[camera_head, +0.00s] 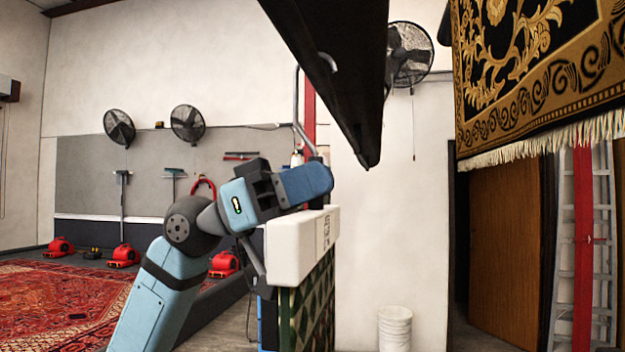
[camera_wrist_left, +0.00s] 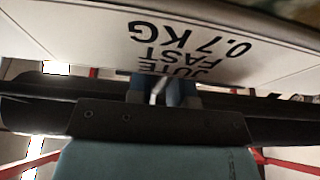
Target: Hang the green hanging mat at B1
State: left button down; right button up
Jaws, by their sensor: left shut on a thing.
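The green hanging mat (camera_head: 313,309) hangs below a white header block (camera_head: 295,254) in the middle of the head view. It is patterned in dark green, with only a narrow slanted part showing. My left arm reaches up to this header, and its fingertips are not clear in the head view. In the left wrist view my left gripper (camera_wrist_left: 165,92) is shut at the header's edge, beside the printed words "JUTE FAST 0.7 KG" (camera_wrist_left: 190,50). A dark overhead beam (camera_head: 340,70) with a pale hook (camera_head: 328,62) is above the mat. No B1 label is readable. My right gripper is out of view.
A black and gold fringed rug (camera_head: 535,75) hangs at upper right, before a ladder (camera_head: 603,230) and a red post (camera_head: 582,250). A white bucket (camera_head: 394,328) stands on the floor. A red rug (camera_head: 60,300) lies at left, near red blowers (camera_head: 123,256).

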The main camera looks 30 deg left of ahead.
pick_arm(q)
jog(key=shift+f, duration=0.1)
jog(key=c, duration=1)
grip_release()
jog(key=shift+o, duration=0.2)
